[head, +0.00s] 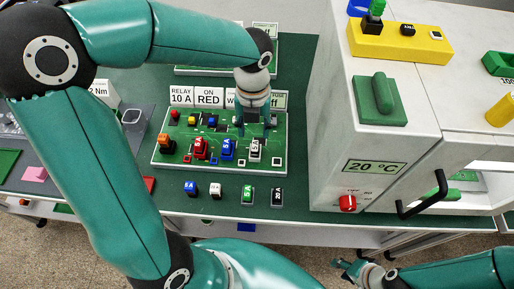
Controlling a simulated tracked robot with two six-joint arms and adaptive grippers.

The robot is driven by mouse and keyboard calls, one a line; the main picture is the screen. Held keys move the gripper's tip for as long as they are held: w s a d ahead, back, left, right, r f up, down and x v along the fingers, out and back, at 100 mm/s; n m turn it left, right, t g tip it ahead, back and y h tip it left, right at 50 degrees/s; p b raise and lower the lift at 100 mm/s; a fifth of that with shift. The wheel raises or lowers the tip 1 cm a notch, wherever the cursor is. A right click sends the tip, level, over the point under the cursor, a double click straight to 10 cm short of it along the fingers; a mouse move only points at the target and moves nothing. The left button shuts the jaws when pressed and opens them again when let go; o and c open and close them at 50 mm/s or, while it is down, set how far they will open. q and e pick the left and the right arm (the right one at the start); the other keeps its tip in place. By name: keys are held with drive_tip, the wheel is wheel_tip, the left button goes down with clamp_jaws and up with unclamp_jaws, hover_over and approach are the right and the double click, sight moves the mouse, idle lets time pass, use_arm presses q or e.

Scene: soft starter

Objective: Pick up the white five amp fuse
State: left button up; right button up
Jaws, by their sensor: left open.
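A white block marked like a five amp fuse (254,150) stands on the green board (185,161), at the right end of a row with a red 5 A block (200,149) and a blue 5 A block (228,149). Its lettering is small. Another white block (215,190) stands on the table in front of the board; its label is unreadable. My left gripper (253,122) points down over the board's right part, just behind the first white block. It is open; its fingertips are partly unclear. My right gripper (350,270) is low at the bottom, far from the board.
On the table's front strip stand blue (190,188), green (247,194) and black 20 A (277,196) blocks. Label cards (209,98) stand behind the board. A white cabinet (335,130) with a red knob (347,203) rises at right.

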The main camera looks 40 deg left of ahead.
sight(256, 145)
use_arm(q)
drive_tip(key=shift+d+f, duration=0.15)
drive_tip(key=shift+f, duration=1.55)
drive_tip(key=shift+d+f, duration=0.1)
drive_tip(key=shift+f, duration=1.6)
drive_tip(key=shift+c, duration=0.2)
clamp_jaws()
